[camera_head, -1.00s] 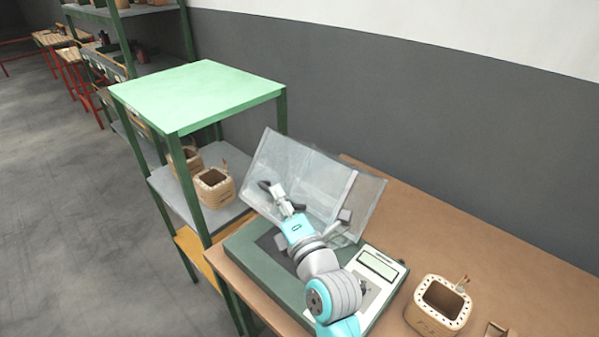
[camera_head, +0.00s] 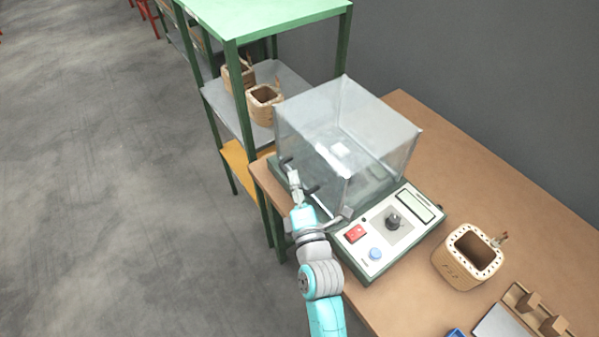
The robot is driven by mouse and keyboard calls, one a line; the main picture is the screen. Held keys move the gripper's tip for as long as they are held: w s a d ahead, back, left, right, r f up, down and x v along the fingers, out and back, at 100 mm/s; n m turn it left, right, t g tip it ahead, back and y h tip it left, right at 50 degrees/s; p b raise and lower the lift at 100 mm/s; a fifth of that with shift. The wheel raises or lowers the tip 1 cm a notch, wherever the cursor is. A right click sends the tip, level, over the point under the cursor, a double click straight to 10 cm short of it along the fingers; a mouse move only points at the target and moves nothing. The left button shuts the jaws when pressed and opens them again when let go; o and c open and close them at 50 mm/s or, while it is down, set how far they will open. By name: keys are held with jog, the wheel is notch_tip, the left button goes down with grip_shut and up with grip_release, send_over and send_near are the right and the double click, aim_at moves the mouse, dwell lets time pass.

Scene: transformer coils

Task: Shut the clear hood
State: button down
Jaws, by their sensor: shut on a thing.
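The clear hood (camera_head: 375,125) is a see-through box in the head view. It stands upright over the rear part of the green tester base (camera_head: 337,233), and its lower edge looks down at or close to the base. I cannot tell whether the rim touches all round. My gripper (camera_head: 298,183) is at the hood's front left side, low down, shut on what looks like the hood's handle, whose dark ends show on either side of the fingers. The grip itself is small and partly hidden. A pale spot (camera_head: 341,149) shows on the hood.
The control panel (camera_head: 372,238) has a red switch, a dark knob, a blue button and a display. A tan coil (camera_head: 466,256) stands on the brown table (camera_head: 500,207) to the right. A wooden rack (camera_head: 530,312) is at lower right. A green shelf (camera_head: 262,12) with coils stands behind left.

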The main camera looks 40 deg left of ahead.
jog(key=shift+s+f, duration=0.1)
jog(key=shift+f, duration=0.35)
jog(key=c, duration=1.4)
grip_release()
jog(key=shift+f, duration=0.1)
jog(key=shift+c, duration=0.2)
jog(key=shift+r, duration=0.2)
jog(key=v, duration=1.2)
